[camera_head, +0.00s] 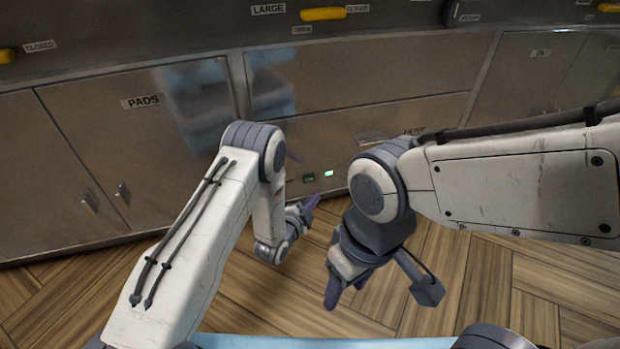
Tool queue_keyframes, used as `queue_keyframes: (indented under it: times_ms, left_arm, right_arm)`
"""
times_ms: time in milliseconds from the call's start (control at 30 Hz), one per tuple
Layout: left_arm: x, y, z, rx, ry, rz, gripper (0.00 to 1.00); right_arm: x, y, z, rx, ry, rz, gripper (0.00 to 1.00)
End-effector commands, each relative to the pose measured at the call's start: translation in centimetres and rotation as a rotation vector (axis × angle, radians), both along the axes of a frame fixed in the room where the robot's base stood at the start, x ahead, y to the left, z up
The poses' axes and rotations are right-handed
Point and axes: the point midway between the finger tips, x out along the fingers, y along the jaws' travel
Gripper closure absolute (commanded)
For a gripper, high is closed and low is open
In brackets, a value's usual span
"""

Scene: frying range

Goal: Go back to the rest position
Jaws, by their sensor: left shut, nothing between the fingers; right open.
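My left gripper (309,206) is near the middle of the head view, at the end of the arm that comes in from the left. Its purple-grey fingers are together and hold nothing. My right gripper (346,288) hangs lower, just right of the middle, with its fingers pointing down over the wooden floor. Its fingers are apart and I see nothing between them. The two grippers are close to each other but look apart. Both stand in front of the metal cabinet front.
A steel frying range front with cabinet doors (75,165), one labelled PADS, runs across the back. Yellow handles (322,14) show along its top. Bare wooden floor (480,290) lies below.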

Motion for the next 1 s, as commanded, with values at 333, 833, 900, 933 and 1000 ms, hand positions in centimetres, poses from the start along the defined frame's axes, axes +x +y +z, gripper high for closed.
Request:
queue_keyframes:
  times_ms: [333,833,900,933,1000]
  left_arm:
    - [-0.8,-0.2,0.0,0.001,0.0,0.0,1.0]
    - [-0.1,-2.5,7.0,-0.018,0.165,0.009,1.0]
    - [-0.6,-3.4,10.3,-0.028,0.266,0.028,1.0]
    - [-1.0,-3.8,11.8,-0.032,0.31,0.038,1.0]
    - [-2.4,-4.3,14.9,-0.042,0.418,0.068,1.0]
  right_arm:
    - [0.0,0.0,0.3,0.0,0.0,0.0,0.43]
    - [0.0,0.0,3.4,0.0,0.0,0.0,0.43]
    - [0.0,0.0,4.8,0.0,0.0,0.0,0.43]
    - [0.0,0.0,5.4,0.0,0.0,0.0,0.43]
    - [0.0,0.0,6.7,0.0,0.0,0.0,0.43]
